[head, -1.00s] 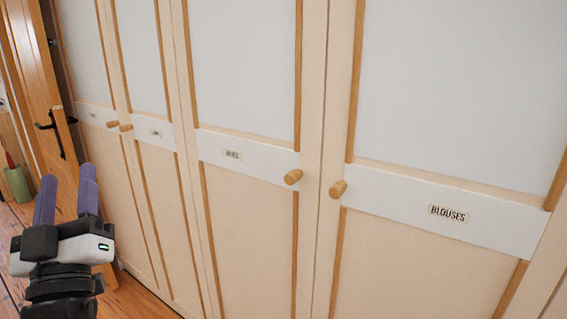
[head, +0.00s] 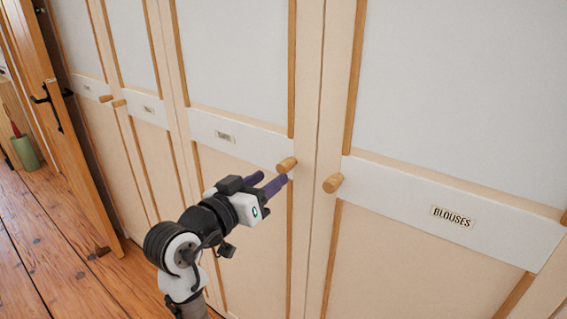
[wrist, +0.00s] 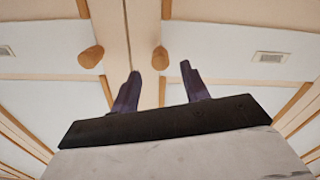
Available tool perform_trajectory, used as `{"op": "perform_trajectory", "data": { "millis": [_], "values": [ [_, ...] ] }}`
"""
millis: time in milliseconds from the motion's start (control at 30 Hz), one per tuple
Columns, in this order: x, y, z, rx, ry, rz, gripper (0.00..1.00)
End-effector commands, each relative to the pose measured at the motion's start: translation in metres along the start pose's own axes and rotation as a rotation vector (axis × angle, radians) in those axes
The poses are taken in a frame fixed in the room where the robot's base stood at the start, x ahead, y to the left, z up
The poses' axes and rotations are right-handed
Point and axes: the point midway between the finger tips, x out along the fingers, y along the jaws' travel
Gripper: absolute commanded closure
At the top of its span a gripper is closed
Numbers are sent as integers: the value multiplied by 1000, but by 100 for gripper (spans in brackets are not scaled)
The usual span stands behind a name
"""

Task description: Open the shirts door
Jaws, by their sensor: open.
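A row of wardrobe doors fills the head view. The label on the door left of the BLOUSES door is too small to read, so I cannot tell for sure which door is shirts. That door (head: 240,95) is shut and has a round wooden knob (head: 288,164) at its right edge. My gripper (head: 272,180) is open and empty, just below and left of this knob. In the wrist view the knob (wrist: 160,58) lines up with the gap between my fingertips (wrist: 160,70), beyond them; I see no grasp.
The BLOUSES door (head: 440,90) is shut, and its knob (head: 333,183) is close on the right. More shut doors with knobs (head: 105,99) stand to the left. A wooden room door (head: 70,140) stands at far left. Bare wooden floor (head: 50,240) lies at lower left.

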Motion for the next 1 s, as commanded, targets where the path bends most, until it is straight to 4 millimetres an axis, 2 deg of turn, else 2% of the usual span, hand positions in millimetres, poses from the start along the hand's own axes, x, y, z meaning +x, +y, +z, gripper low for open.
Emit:
{"op": "perform_trajectory", "data": {
  "millis": [100,300,467,733,1000],
  "values": [
    [25,1,-2,-3,-1,3,55],
    [52,0,-1,-1,-1,1,55],
    [60,0,0,0,1,0,55],
    [61,0,0,0,1,-1,55],
    [61,0,0,0,1,-1,90]
  ]
}}
